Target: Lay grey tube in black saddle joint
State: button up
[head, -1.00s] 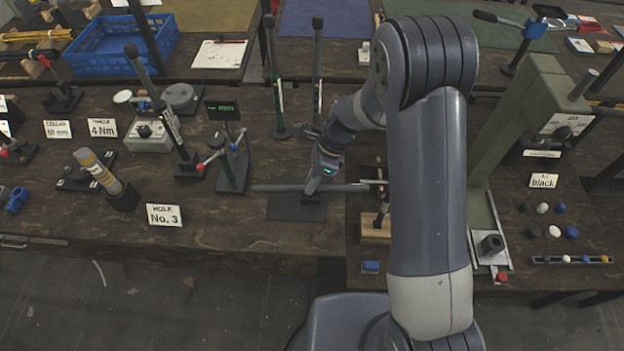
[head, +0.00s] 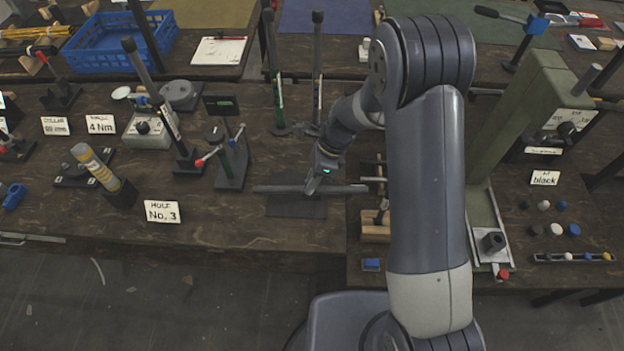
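The grey tube (head: 275,189) lies level, left to right, in the head view, over a dark flat pad (head: 292,209) near the table's front edge. My gripper (head: 313,187) points down at the middle of the tube, with its fingers at the tube. Its fingers are seen edge-on and small, so their opening does not show. I cannot make out the black saddle joint; the spot under the gripper and tube is dark and partly covered. Whether the tube touches anything beneath it cannot be told.
A wooden rack (head: 376,232) stands just right of the tube's end. A small stand with red-tipped handles (head: 231,165) is to the left, near the "HOLE No. 3" card (head: 162,211). A green press (head: 505,140) stands at right. Upright black-handled tools (head: 317,75) stand behind the gripper.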

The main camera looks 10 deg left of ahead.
jog(key=o, duration=0.4)
jog(key=shift+f, duration=0.1)
jog(key=shift+o, duration=0.2)
jog(key=b+v, duration=0.1)
jog(key=v, duration=1)
jog(key=p+x, duration=0.1)
jog(key=x, duration=0.9)
jog(key=shift+s+a+f, duration=0.1)
jog(key=shift+f, duration=0.1)
